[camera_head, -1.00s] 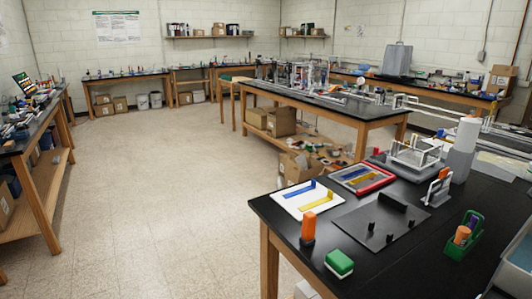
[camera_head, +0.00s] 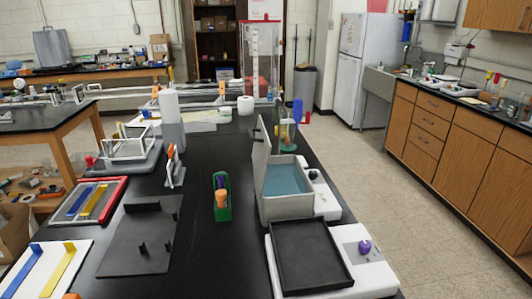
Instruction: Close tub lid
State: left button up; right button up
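A grey tub (camera_head: 288,205) with blue contents (camera_head: 287,180) stands on the right side of the black bench. Its lid (camera_head: 262,155) is open, standing upright along the tub's left edge. Neither of my grippers is in view.
The black bench (camera_head: 220,258) runs away from me. A black tray on a white device with a purple knob (camera_head: 365,247) stands in front of the tub. A green holder (camera_head: 222,207) and a dark plate (camera_head: 140,240) lie to its left. A clear floor aisle (camera_head: 420,215) runs along the right.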

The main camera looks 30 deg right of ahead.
aim_at(262, 147)
jog(key=i+j+z, duration=0.15)
jog(key=z, duration=0.25)
jog(key=i+j+z, duration=0.15)
jog(key=z, duration=0.25)
jog(key=i+j+z, duration=0.1)
jog(key=j+z, duration=0.3)
jog(key=l, duration=0.1)
